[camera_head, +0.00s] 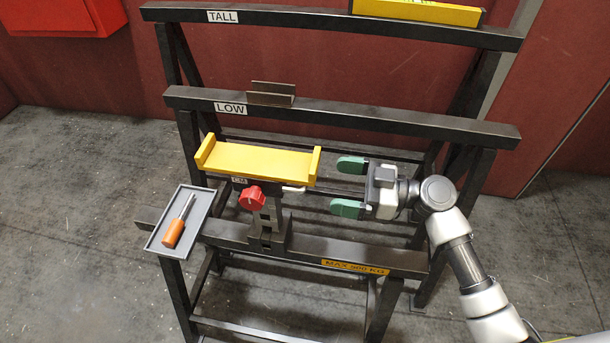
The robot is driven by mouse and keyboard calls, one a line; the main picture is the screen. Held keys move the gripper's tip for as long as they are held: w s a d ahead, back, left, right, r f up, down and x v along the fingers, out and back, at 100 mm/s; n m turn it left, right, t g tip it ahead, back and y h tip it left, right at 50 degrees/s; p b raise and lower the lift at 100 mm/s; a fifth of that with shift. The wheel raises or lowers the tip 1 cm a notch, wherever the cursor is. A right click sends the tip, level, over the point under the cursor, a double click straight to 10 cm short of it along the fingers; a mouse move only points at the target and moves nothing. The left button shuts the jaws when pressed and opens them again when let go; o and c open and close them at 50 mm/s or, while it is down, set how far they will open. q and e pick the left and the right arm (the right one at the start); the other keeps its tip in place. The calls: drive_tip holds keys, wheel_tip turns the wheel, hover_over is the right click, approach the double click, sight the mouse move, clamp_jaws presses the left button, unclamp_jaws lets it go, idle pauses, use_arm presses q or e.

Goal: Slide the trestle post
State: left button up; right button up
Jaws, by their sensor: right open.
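The trestle post (268,221) stands on the front low beam of a dark metal trestle. A light-coloured lever end (293,189) sticks out to the right under the cradle. My right gripper (349,186) comes in from the right. Its two green fingers are apart with nothing between them, and they point left toward the post, a short gap to the right of the lever and cradle. My left gripper is not in view.
Behind stand a beam labelled LOW (370,117) with a small brown bracket (271,94) and a higher beam labelled TALL (330,21) with a yellow piece (420,11). A grey tray (160,242) with an orange-handled screwdriver (174,231) sits at the front beam's left end.

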sight(278, 206)
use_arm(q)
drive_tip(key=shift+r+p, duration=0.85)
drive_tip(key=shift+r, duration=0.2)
use_arm(e)
drive_tip(key=shift+x, duration=3.9)
drive_tip(key=shift+c, duration=0.3)
drive_tip(key=c, duration=1.2)
drive_tip(key=shift+f+b, duration=0.4)
drive_tip(key=shift+b, duration=0.1)
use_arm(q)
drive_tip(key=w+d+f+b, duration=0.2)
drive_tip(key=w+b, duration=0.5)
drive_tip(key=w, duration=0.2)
use_arm(e)
wheel_tip(278, 206, down, 7)
drive_tip(key=shift+f+b, duration=0.25)
drive_tip(key=shift+b, duration=0.95)
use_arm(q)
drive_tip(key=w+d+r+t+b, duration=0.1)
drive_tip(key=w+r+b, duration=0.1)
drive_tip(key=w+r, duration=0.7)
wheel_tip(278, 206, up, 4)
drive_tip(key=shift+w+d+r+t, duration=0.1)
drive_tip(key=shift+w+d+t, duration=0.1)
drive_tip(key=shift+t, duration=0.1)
use_arm(e)
drive_tip(key=shift+s+f, duration=0.1)
drive_tip(key=shift+f, duration=0.75)
